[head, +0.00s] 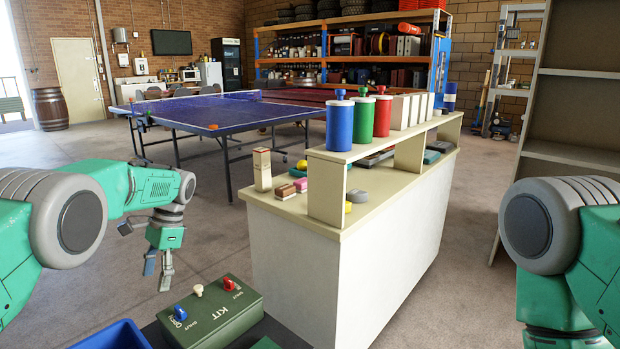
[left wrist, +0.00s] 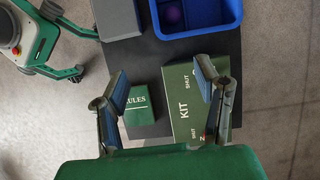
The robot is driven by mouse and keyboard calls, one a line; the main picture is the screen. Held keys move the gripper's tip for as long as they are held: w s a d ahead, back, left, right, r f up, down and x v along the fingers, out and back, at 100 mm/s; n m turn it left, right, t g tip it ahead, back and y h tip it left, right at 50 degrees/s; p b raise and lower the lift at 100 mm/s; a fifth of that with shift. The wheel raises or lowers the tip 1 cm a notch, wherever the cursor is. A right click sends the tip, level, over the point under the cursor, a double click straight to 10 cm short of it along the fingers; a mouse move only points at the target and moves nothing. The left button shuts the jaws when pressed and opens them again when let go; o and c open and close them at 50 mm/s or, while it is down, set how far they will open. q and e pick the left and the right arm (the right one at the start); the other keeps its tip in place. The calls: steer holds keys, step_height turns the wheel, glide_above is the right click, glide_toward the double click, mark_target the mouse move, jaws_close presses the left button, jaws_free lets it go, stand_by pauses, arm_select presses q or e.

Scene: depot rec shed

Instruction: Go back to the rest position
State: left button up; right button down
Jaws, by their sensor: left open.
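My left gripper (head: 158,272) hangs down in the head view, to the left of a green box marked KIT (head: 217,312). Its fingers are apart, with nothing between them. In the left wrist view the left gripper (left wrist: 163,78) shows blue pads, with the KIT box (left wrist: 186,90) and a small green box marked RULES (left wrist: 142,104) below. My right arm stands at the right of the head view, its gripper out of that view. What looks like my right gripper (left wrist: 91,54) shows at the upper left of the left wrist view, fingers apart and empty.
A blue bin (head: 112,335) is beside the KIT box; a purple ball (left wrist: 172,15) lies in it. A cream counter (head: 345,285) with canisters stands ahead. A blue table-tennis table (head: 225,113) is farther back. Clear floor lies left of the counter.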

arm_select(q)
steer(key=s+d+f+n, duration=0.1)
steer(key=s+f, duration=0.4)
steer(key=f, duration=0.2)
steer(key=s+d+f+t+h, duration=0.1)
steer(key=s+f, duration=0.5)
steer(key=f, duration=0.2)
steer(key=s+d+f+n, duration=0.1)
steer(key=s+f, duration=0.4)
steer(key=f, duration=0.2)
steer(key=shift+s+d+f+n+t+h+p, duration=0.15)
steer(key=shift+s+f+n+t+h+p, duration=0.15)
steer(key=shift+s+t+h, duration=0.1)
steer(key=s+d+r+n+t, duration=0.1)
steer(key=s+n, duration=0.1)
steer(key=s, duration=1.1)
steer(key=s+d+r+n+t+h, duration=0.1)
steer(key=s+d+n, duration=0.1)
steer(key=s, duration=1.2)
steer(key=shift+r+n+p, duration=0.3)
